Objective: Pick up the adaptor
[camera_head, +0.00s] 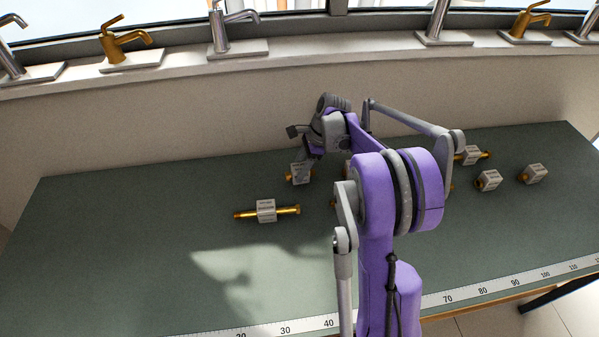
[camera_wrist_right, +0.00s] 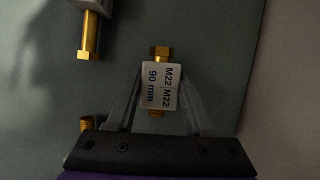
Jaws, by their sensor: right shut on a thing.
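The adaptor, a brass piece with a white block (camera_wrist_right: 160,84) marked "M22 M22 90 mm", is between the fingers of my right gripper (camera_wrist_right: 158,100) in the right wrist view. Both fingers press its sides, and brass ends show above and below the block. In the head view the right gripper (camera_head: 304,167) reaches down at the back of the green table, at a white-blocked adaptor (camera_head: 299,174) partly covered by the fingers. I cannot tell whether it is lifted off the table. My left gripper is not in view.
A longer brass adaptor with a white block (camera_head: 266,211) lies left of my right arm. More adaptors lie at the right, including one block (camera_head: 488,180) and another (camera_head: 534,173). My arm hides part of the table (camera_head: 120,240). Taps (camera_head: 125,42) stand on the back ledge.

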